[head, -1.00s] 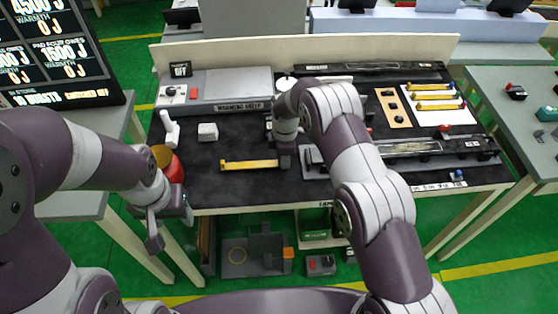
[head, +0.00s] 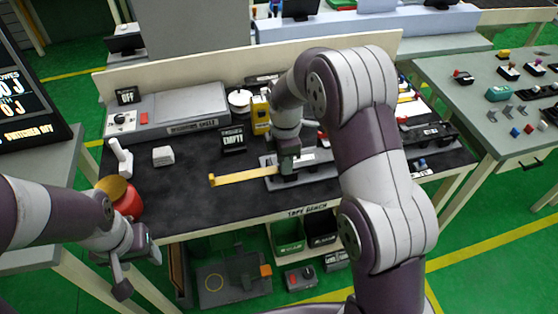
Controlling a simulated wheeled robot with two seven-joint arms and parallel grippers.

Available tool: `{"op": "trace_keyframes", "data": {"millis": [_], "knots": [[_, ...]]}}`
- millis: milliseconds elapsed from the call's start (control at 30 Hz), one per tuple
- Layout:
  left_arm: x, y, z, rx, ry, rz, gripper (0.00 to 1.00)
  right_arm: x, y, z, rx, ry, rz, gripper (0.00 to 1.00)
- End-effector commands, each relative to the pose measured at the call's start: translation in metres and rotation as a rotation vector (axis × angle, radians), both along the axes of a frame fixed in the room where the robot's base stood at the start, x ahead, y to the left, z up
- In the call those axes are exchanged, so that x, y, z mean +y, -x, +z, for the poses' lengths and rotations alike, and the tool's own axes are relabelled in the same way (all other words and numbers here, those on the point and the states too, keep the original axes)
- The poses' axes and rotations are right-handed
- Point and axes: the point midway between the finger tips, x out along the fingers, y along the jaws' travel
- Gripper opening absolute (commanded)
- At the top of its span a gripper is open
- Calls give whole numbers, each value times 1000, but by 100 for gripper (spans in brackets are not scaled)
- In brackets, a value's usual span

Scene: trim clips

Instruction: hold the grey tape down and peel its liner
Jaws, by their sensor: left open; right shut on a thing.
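A yellow strip (head: 240,177) runs level over the black bench top. My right gripper (head: 287,168) is shut on its right end, which the jaws hide. That end is over a low grey fixture (head: 318,174) with a pale inset. I cannot make out a separate grey tape or tell liner from tape; the yellow face may be one side of it. My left gripper (head: 135,268) is open and empty at the lower left, off the bench's front edge and apart from the strip.
The warming shelf (head: 180,108) is at the back. Black bench top left of the strip is clear.

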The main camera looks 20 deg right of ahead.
Motion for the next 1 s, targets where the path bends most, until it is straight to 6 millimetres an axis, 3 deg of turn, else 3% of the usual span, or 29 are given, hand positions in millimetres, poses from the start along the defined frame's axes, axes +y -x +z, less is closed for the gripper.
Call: {"op": "trace_keyframes", "data": {"millis": [1000], "knots": [[0,0,-7,0,0,0,56,21,-16,-25,0,0,1,2]]}}
